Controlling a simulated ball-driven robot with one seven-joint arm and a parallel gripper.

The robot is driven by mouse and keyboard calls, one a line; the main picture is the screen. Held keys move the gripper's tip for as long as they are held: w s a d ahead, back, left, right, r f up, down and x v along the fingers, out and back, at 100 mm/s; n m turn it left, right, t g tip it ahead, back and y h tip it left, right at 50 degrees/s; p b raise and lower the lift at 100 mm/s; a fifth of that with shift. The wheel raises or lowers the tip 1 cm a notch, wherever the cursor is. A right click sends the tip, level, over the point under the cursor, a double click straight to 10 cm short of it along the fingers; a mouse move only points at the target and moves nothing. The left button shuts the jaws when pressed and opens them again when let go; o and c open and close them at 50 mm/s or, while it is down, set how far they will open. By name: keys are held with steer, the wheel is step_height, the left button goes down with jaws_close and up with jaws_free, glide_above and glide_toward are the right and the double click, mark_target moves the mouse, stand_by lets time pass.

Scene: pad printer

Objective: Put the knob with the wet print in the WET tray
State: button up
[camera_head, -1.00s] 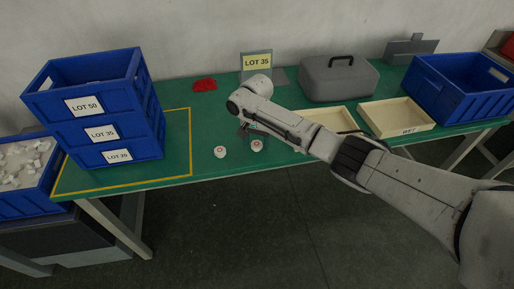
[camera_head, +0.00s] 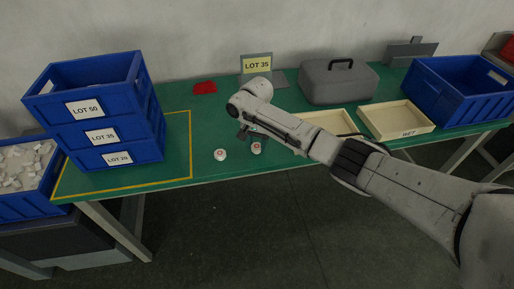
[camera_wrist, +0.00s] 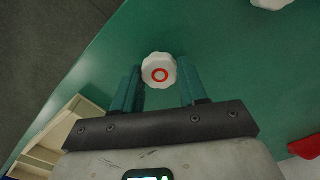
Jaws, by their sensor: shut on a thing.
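A white knob with a red ring print (camera_wrist: 159,72) sits between the fingertips of my gripper (camera_wrist: 160,88) in the wrist view. My gripper is shut on it. In the head view the same knob (camera_head: 256,148) is near the front edge of the green table, just below my gripper (camera_head: 250,132), which is partly hidden by the arm. I cannot tell whether the knob still touches the table. The shallow wooden WET tray (camera_head: 408,133) is to the right, past my forearm, its label on the front wall.
A second white knob with a red mark (camera_head: 220,154) stands just left. Another wooden tray (camera_head: 330,116) is partly behind my arm. Blue crates (camera_head: 110,135) are stacked at left.

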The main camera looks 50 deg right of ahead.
mark_target(256, 146)
step_height(256, 146, up, 10)
steer(key=p, duration=1)
stand_by(0.5)
steer(key=shift+a+f, duration=0.1)
steer(key=shift+f, duration=0.1)
